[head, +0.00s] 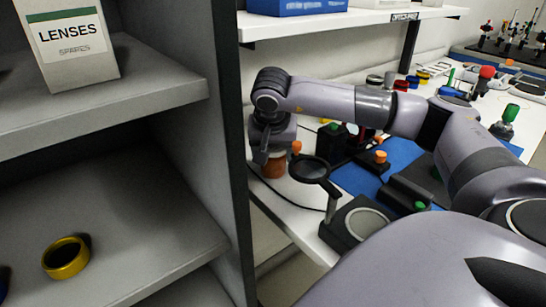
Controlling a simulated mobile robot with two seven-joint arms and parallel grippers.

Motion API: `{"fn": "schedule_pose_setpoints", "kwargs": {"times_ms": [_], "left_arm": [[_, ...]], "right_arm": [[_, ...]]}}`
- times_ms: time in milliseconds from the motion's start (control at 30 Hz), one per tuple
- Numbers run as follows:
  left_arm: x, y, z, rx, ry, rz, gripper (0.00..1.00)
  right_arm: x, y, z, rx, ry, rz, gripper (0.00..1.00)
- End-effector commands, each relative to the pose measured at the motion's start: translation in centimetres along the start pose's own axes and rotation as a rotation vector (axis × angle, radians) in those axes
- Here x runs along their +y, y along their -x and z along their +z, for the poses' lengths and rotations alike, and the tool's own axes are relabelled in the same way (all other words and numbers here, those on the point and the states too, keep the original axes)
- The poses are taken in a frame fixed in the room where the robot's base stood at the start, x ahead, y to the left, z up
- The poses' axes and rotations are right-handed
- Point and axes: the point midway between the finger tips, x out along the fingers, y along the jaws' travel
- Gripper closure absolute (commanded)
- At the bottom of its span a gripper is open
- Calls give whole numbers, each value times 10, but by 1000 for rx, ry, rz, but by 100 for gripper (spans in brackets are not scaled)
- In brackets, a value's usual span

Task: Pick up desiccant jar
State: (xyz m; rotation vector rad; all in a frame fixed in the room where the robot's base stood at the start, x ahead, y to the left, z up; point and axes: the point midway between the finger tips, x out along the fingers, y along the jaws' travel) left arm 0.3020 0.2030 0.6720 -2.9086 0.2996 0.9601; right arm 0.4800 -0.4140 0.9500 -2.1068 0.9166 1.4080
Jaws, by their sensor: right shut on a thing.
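The desiccant jar appears to be the small orange-brown jar (274,169) near the left edge of the white bench. My right gripper (268,152) points down over it and is shut on its upper part, which the gripper hides. I cannot tell whether the jar's base touches the bench. My left gripper is not in view.
A black round lens on a stand (309,169) is close to the right of the jar. Dark optics with orange knobs stand on a blue mat (352,181). A grey shelf unit (150,190) with a gold ring (66,258) and a LENSES box (70,40) is at left.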

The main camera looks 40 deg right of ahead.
Motion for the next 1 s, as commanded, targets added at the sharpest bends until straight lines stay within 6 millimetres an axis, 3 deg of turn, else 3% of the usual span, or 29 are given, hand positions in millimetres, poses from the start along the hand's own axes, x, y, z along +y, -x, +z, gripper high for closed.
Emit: {"fn": "schedule_pose_setpoints", "kwargs": {"times_ms": [333, 600, 1000], "left_arm": [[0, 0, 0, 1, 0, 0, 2], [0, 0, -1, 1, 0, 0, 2], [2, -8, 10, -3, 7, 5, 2]], "right_arm": [[-1, 14, -6, 2, -1, -3, 66], [-2, 66, -28, 4, -2, -7, 66], [65, 74, -2, 1, -3, 2, 66]]}}
